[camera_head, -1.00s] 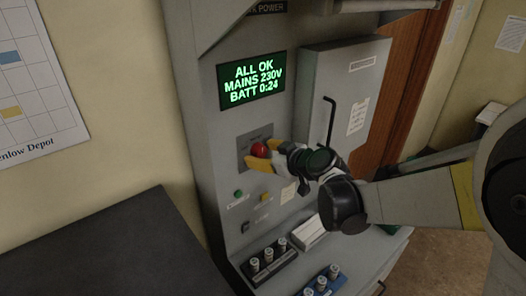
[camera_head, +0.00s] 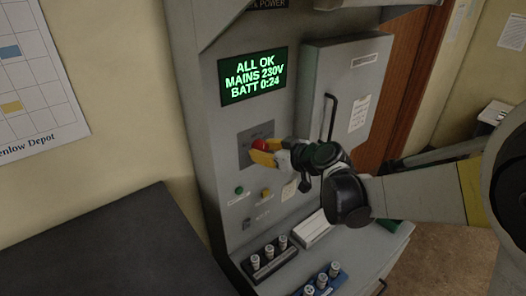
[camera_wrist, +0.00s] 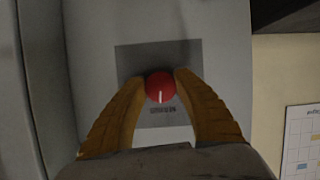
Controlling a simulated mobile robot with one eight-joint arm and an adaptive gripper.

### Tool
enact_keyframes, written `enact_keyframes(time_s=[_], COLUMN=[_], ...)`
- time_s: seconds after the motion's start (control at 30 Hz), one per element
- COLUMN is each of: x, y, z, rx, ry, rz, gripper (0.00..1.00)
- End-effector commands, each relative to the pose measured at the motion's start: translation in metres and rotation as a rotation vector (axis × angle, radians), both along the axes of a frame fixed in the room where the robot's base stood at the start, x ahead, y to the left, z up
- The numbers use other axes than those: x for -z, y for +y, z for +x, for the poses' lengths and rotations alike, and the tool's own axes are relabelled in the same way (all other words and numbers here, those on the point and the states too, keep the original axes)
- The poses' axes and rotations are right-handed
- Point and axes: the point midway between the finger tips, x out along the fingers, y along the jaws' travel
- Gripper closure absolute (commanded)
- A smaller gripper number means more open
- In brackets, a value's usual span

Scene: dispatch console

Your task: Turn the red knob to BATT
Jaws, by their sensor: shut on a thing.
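The red knob (camera_head: 260,145) sits on a grey plate (camera_head: 245,152) on the console front, below the green-lit screen. In the wrist view the knob (camera_wrist: 160,87) lies between the two yellow fingers of my gripper (camera_wrist: 160,84), which touch its sides. A white pointer line on the knob points toward the bottom of the wrist picture. Small lettering shows below the knob there, too blurred to read. In the head view my gripper (camera_head: 264,150) reaches in from the right and partly hides the knob. The screen (camera_head: 253,76) reads ALL OK, MAINS 230V, BATT 0:24.
A grey cabinet door (camera_head: 345,85) with a black handle stands right of the knob. A green button (camera_head: 239,190) and a yellow button (camera_head: 266,193) sit below the plate. Racks of cylindrical fuses (camera_head: 270,255) stand on the lower shelf. A dark desktop (camera_head: 110,245) lies at left.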

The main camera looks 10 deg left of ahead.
Motion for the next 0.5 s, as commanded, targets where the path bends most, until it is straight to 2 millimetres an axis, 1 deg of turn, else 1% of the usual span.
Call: enact_keyframes(time_s=[0.5], x=[0.0033], y=[-0.0001], z=[0.0007], rx=[0.002], ry=[0.335], rz=[0.301], gripper=[0.94])
